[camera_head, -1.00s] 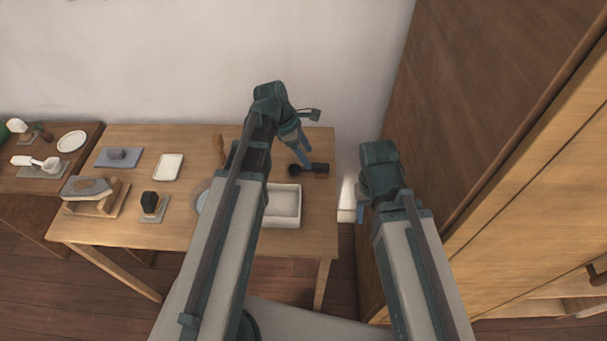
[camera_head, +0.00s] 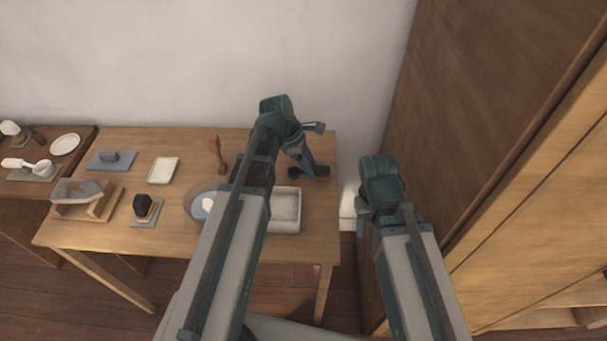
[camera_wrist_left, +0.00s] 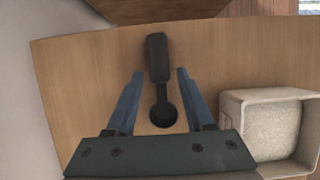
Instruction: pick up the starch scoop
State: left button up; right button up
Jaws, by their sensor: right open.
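The starch scoop (camera_head: 295,172), a dark scoop with a round bowl and thick handle, lies on the table's right end, partly hidden by my left gripper (camera_head: 308,174). In the left wrist view, the scoop (camera_wrist_left: 158,58) lies with its handle pointing up the picture and its bowl nearer the wrist. My left gripper (camera_wrist_left: 159,76) is open and empty, one finger on each side of the scoop, with gaps on both sides. I cannot tell its height above the table. My right gripper (camera_head: 362,222) is open, off the table's right side.
A pale box (camera_head: 285,211) with white contents stands close to the scoop. A wooden brush-like tool (camera_head: 217,157), a round bowl (camera_head: 192,201) and a white dish (camera_head: 163,170) are further left. A tall brown cabinet (camera_head: 480,110) borders the right.

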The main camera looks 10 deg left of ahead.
pick_arm(q)
grip_shut()
jog(key=shift+r, duration=0.1)
